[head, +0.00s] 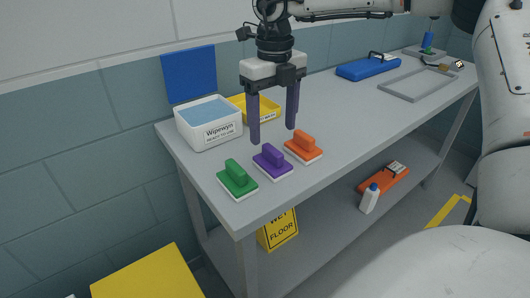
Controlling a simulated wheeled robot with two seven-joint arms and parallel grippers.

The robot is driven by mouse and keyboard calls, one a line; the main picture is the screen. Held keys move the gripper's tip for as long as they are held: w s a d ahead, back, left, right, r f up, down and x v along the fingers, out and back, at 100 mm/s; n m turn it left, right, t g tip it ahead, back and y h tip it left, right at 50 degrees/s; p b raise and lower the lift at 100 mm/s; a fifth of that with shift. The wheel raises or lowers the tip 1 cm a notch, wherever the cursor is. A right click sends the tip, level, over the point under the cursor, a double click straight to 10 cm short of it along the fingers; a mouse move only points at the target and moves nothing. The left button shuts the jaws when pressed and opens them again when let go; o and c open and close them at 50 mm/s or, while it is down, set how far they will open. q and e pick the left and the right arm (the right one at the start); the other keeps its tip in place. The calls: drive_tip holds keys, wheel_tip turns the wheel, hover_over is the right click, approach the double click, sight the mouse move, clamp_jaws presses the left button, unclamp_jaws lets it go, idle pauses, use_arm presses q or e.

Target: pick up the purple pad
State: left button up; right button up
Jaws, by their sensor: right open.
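The purple pad (272,162) has a raised purple handle and a white underside. It lies on the grey table (225,212) near its front edge, between the green pad (237,180) on its left and the orange pad (303,147) on its right. My right gripper (273,135) points down with its two dark fingers apart and nothing between them. In the picture the fingertips are just above and behind the purple pad, and the gripper appears clear of it. My left gripper does not show.
A white bin (209,138) labelled Wipewyn and a yellow tray (262,105) stand behind the pads. A blue case (368,69) and a grey frame (419,84) lie farther right. The tabletop right of the orange pad is clear. A white bottle (369,199) stands on the lower shelf.

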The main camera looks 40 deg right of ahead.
sight(273, 149)
drive_tip(key=shift+s+f, duration=0.2)
drive_tip(key=shift+f, duration=0.95)
drive_tip(key=shift+a+f+p, duration=0.1)
drive_tip(key=shift+f+p, duration=0.45)
drive_tip(key=shift+f, duration=2.25)
drive_tip(key=shift+w, duration=0.1)
drive_tip(key=c, duration=1.2)
